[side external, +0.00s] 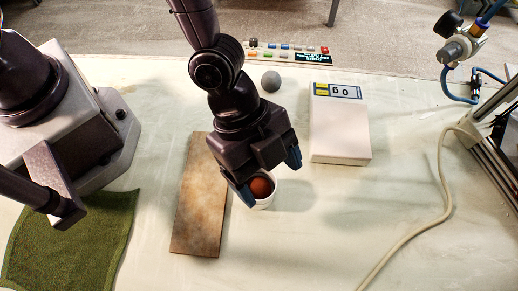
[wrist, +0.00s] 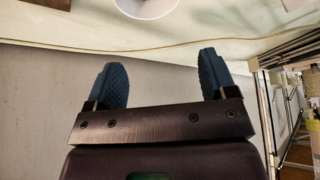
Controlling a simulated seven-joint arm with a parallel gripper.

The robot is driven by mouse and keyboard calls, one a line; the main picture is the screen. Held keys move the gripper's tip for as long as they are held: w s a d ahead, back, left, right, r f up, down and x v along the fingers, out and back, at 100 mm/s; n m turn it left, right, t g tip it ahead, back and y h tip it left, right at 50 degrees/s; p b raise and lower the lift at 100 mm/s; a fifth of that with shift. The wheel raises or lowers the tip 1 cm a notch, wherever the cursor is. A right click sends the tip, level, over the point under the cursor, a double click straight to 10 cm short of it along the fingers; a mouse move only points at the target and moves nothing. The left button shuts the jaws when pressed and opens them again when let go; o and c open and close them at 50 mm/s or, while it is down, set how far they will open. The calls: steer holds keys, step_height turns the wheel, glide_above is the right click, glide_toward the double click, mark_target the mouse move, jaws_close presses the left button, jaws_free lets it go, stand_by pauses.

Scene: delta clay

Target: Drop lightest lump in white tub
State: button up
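A white tub (side external: 264,205) stands on the table, partly hidden behind my gripper. A reddish-brown lump (side external: 261,187) shows at its mouth and appears to be inside it. A grey lump (side external: 271,81) sits alone on the table farther back. My gripper (side external: 270,178) is above and close to the tub, with its fingers spread. In the wrist view my gripper (wrist: 160,68) has wide-apart blue fingers with nothing between them. A white round edge, likely the tub (wrist: 146,8), is cut off at the top of that view.
A white scale (side external: 340,130) right of my gripper reads 0 g, upside down. A brown board (side external: 198,205) lies left of the tub. A green cloth (side external: 75,245) is at front left. A button panel (side external: 280,50) is at the back. A cable (side external: 435,205) crosses the right side.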

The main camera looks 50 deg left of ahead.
steer(key=shift+r, duration=0.1)
steer(key=v, duration=1.2)
steer(key=shift+a+r, duration=0.2)
steer(key=shift+r, duration=0.1)
